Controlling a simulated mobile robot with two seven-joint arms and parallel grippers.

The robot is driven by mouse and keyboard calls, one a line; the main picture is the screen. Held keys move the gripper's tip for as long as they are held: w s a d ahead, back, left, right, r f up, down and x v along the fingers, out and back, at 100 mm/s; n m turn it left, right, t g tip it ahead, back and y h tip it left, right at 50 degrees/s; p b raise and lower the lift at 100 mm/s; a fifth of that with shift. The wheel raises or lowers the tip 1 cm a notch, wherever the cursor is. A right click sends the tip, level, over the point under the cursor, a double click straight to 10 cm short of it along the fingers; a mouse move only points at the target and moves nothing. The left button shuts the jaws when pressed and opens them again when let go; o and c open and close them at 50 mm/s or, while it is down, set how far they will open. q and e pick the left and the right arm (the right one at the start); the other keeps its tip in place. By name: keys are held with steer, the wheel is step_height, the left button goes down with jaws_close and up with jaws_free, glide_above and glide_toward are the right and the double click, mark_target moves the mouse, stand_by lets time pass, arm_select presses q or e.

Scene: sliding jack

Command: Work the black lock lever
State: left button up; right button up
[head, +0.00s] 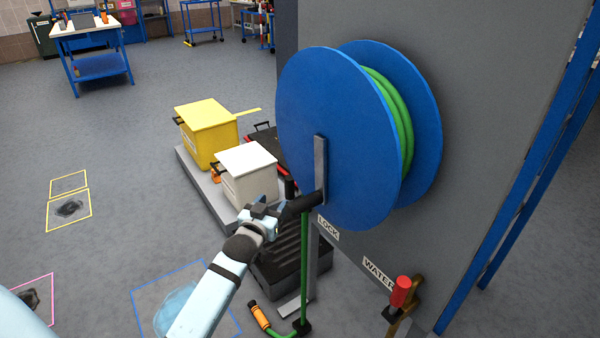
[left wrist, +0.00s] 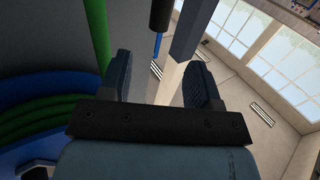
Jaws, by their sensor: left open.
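A black cylindrical handle (head: 302,203) sticks out at the lower end of a grey bar (head: 320,160) on the blue reel, just above the LOCK label (head: 328,229). I cannot tell whether it is the lock lever or the reel's crank grip. My left gripper (head: 264,212) is at its near end; contact is unclear. In the left wrist view my left gripper (left wrist: 160,78) is open, with nothing visible between its fingers. A black grip on a thin blue rod (left wrist: 162,14) shows beyond the fingertips, beside a grey bar. My right gripper is not in view.
The large blue reel (head: 325,100) holds a green hose and is mounted on a grey wall panel (head: 480,60). A red-handled tap (head: 401,292) stands at lower right. A yellow box (head: 208,135) and a white box (head: 247,175) stand behind my arm.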

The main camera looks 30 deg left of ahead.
mark_target(287, 184)
arm_select(q)
steer(key=w, duration=0.2)
steer(key=w+a+b, duration=0.1)
steer(key=w, duration=0.2)
steer(key=w+b, duration=0.1)
steer(key=w, duration=0.2)
steer(key=shift+a+f, duration=0.1)
steer(key=shift+a, duration=0.15)
steer(key=w, duration=0.2)
steer(key=w+b, duration=0.1)
steer(key=shift+w+a, duration=0.4)
steer(key=shift+w+a+b, duration=0.15)
steer(key=shift+w+b, duration=0.2)
steer(key=shift+w, duration=0.3)
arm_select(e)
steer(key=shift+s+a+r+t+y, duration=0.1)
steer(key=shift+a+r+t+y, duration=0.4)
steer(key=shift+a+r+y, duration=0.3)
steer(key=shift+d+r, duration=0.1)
arm_select(q)
jaws_close()
